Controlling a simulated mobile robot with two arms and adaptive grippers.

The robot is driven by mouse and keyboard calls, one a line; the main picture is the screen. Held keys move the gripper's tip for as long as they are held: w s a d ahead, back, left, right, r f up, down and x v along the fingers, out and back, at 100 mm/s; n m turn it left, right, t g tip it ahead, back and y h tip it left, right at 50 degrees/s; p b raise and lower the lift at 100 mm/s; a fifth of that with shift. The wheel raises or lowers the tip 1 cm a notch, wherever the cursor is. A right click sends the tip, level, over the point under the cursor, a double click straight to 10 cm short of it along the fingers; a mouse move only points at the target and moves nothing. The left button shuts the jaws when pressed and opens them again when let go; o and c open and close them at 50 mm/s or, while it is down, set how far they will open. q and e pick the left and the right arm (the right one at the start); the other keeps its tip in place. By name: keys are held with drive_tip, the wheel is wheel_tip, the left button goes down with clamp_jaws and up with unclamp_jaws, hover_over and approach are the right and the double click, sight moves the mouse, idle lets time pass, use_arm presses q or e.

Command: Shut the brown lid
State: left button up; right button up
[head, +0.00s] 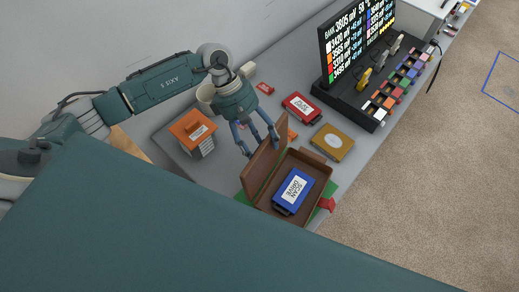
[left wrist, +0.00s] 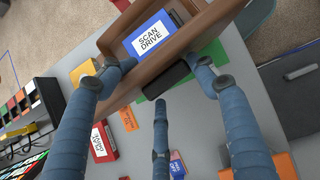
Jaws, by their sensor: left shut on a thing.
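The brown box stands open on the desk, its tray rim (head: 322,181) at the lower middle of the head view. Its brown lid (head: 264,162) stands raised on the left side of the tray. A blue drive (head: 293,190) labelled SCAN DRIVE lies inside; it also shows in the left wrist view (left wrist: 150,38). My left gripper (head: 258,146) is at the lid's upper edge, shut on the lid. In the left wrist view its blue fingers (left wrist: 160,85) are around the lid (left wrist: 165,58). The exact finger contact is partly hidden. My right gripper is not in view.
A green mat (head: 330,191) lies under the box. Behind it are a yellow-brown item (head: 332,142), a red labelled case (head: 301,107) and a black rack with a display (head: 357,45). An orange-topped box (head: 192,132) stands left.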

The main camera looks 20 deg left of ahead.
sight(267, 147)
use_arm(q)
drive_tip(key=shift+s+f, duration=0.15)
drive_tip(key=shift+s, duration=0.05)
drive_tip(key=shift+s+d, duration=0.35)
drive_tip(key=shift+d, duration=0.55)
drive_tip(key=shift+s+d+y, duration=0.3)
drive_tip(key=shift+s+d, duration=0.05)
drive_tip(key=shift+d, duration=0.5)
drive_tip(key=o, duration=0.7)
drive_tip(key=shift+w, duration=0.1)
drive_tip(key=shift+c, duration=0.2)
drive_tip(key=shift+r, duration=0.2)
drive_tip(key=shift+r+p, duration=0.1)
drive_tip(key=shift+p, duration=0.2)
